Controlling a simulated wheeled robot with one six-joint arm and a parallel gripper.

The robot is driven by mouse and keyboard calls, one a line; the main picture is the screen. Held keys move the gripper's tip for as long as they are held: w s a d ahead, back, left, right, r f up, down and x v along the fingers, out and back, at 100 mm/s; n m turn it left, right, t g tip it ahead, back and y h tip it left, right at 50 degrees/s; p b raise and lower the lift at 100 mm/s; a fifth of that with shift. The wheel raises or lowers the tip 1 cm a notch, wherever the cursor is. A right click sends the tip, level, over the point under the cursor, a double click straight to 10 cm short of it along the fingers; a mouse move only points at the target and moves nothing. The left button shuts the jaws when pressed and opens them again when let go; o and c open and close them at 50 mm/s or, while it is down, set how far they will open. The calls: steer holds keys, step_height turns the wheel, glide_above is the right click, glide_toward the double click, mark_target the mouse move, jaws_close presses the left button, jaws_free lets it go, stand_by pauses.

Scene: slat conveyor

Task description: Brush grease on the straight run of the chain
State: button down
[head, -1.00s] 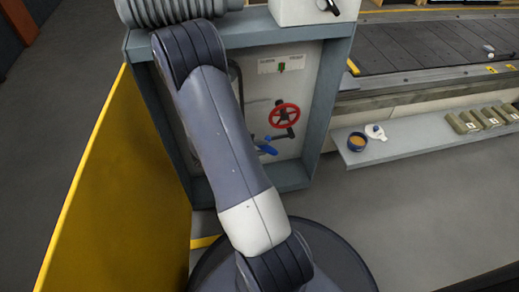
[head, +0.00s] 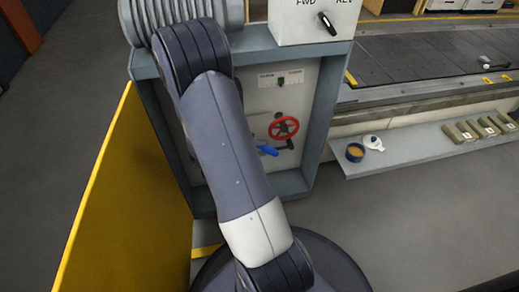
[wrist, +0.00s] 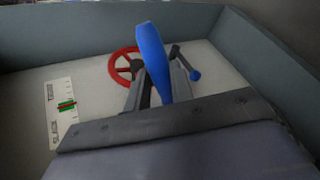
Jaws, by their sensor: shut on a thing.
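My gripper (wrist: 160,92) is shut on a blue handle (wrist: 152,55), likely the brush's, which sticks up between the dark fingers in the wrist view. Its bristles do not show. In the head view my arm hides most of the gripper, and a blue piece (head: 267,150) shows beside it. The gripper is in front of the open grey housing (head: 317,150). I cannot make out the chain in either view.
A red handwheel (head: 284,127) and a blue-knobbed crank (wrist: 195,75) are in the housing, beside a slack gauge (wrist: 66,108). A FWD/REV switch box (head: 313,22) sits on top. A yellow panel (head: 125,200) borders the left. Floor at right (head: 430,215) is clear.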

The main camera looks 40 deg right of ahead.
step_height(320, 180, up, 17)
steer(key=p, duration=0.8)
steer(key=shift+p, duration=0.35)
stand_by(1.0)
step_height(320, 180, down, 32)
steer(key=b, duration=1.5)
steer(key=shift+b, duration=0.3)
stand_by(2.2)
